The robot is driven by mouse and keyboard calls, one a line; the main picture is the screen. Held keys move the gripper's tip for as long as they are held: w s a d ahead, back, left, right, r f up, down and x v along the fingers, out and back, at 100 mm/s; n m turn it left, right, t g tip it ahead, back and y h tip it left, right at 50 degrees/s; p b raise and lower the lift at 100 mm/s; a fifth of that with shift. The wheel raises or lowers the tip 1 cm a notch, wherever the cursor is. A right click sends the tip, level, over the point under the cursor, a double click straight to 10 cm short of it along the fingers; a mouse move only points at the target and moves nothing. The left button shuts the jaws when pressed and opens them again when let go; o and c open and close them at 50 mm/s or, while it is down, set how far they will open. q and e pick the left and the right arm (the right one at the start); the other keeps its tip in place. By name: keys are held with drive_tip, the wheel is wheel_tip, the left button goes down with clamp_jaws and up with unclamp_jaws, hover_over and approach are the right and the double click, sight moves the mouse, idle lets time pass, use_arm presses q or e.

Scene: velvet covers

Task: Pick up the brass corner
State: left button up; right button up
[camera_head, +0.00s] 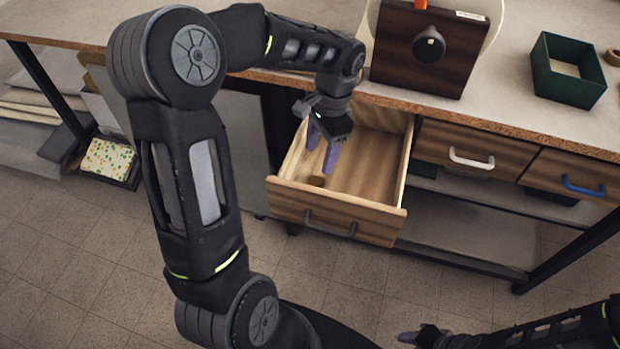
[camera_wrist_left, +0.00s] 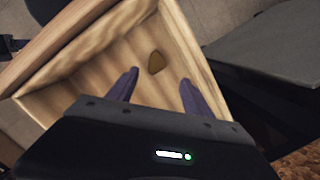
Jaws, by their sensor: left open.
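The brass corner (camera_wrist_left: 156,62) is a small brown-gold piece lying on the floor of the open wooden drawer (camera_head: 372,172). In the head view the brass corner (camera_head: 317,181) shows near the drawer's front left part. My left gripper (camera_head: 323,155) reaches down into the drawer from above, its purple fingers apart and empty. In the left wrist view the fingers (camera_wrist_left: 158,88) are spread, and the brass corner lies a little beyond their tips, roughly between them. My right gripper (camera_head: 407,337) is at the bottom right of the head view, away from the drawer; its jaws are too small to tell.
The drawer's walls rise close around my left gripper. Two shut drawers, one with a white handle (camera_head: 471,160) and one with a blue handle (camera_head: 583,187), are to the right. A dark wooden box (camera_head: 425,48) and a green box (camera_head: 568,72) stand on the workbench.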

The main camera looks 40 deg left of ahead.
sight(314, 180)
use_arm(q)
drive_tip(key=shift+d+r, duration=0.1)
drive_tip(key=shift+d, duration=0.05)
drive_tip(key=shift+s+f, duration=0.25)
drive_tip(key=shift+f, duration=1.05)
drive_tip(key=shift+s+a+f, duration=0.1)
drive_tip(key=shift+s+f, duration=0.05)
drive_tip(key=shift+f, duration=0.7)
drive_tip(key=shift+s+a+f, duration=0.1)
drive_tip(key=shift+s+f, duration=0.1)
drive_tip(key=shift+f, duration=0.7)
drive_tip(key=shift+s+a+f, duration=0.1)
drive_tip(key=shift+s+f, duration=0.05)
drive_tip(key=shift+f, duration=0.7)
clamp_jaws()
